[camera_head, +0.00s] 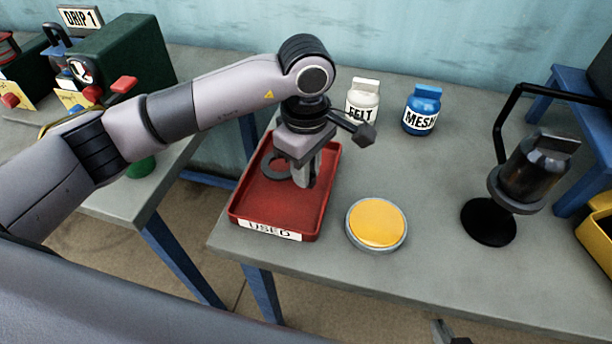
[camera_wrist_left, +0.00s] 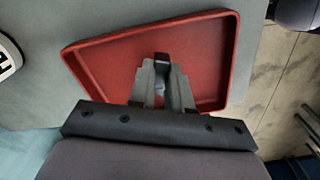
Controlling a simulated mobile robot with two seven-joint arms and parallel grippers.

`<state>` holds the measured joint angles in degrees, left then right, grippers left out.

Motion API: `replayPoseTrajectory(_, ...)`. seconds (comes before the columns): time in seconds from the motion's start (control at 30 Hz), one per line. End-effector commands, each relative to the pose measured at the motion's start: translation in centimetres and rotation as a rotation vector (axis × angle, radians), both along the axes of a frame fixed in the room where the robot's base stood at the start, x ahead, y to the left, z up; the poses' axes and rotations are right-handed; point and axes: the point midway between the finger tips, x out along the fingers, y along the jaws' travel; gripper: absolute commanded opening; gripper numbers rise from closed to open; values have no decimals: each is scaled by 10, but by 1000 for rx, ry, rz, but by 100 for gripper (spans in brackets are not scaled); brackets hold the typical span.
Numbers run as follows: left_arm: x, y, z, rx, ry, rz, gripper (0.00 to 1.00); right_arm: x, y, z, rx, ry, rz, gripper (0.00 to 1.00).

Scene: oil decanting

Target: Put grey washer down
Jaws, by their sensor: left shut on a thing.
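The red tray (camera_head: 235,205) labelled USED stands on the bench's left front corner. My left gripper (camera_head: 303,178) points down into it and is shut on the grey washer (camera_head: 268,172), a dark ring to the left of the fingers. In the left wrist view the washer (camera_wrist_left: 162,58) shows as a dark narrow edge between the fingertips (camera_wrist_left: 163,85), over the red tray floor (camera_wrist_left: 110,65). I cannot tell whether the washer touches the tray floor. Only a small piece of my right gripper (camera_head: 450,335) shows at the bottom edge; its jaws cannot be made out.
A yellow-topped round dish (camera_head: 376,222) stands right of the tray. A white FELT jar (camera_head: 362,98) and blue MESH jar (camera_head: 422,110) stand behind. A dark vessel on a stand (camera_head: 530,170) is at right. A gap separates the bench from the left table.

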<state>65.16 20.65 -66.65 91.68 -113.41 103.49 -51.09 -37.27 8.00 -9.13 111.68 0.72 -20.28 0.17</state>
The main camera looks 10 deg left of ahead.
Motion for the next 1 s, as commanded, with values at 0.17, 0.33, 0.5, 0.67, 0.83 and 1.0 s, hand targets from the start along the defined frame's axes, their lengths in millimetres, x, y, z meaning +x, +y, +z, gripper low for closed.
replayPoseTrajectory(0.17,-1,0,-27,1,4,1,0,0,0,2,-1,-1,1,0)
replayPoseTrajectory(0.33,0,0,-29,0,0,0,0,1,0,2,-1,-1,1,0)
replayPoseTrajectory(0.5,0,0,-32,0,1,0,0,1,0,-1,0,-2,0,0)
replayPoseTrajectory(0.67,0,0,-32,0,1,0,44,1,0,-1,0,-1,0,0)
replayPoseTrajectory(0.83,0,0,-32,0,1,0,44,1,0,-1,1,-1,1,0)
replayPoseTrajectory(1.0,0,0,-30,0,1,1,44,1,0,2,1,-1,1,0)
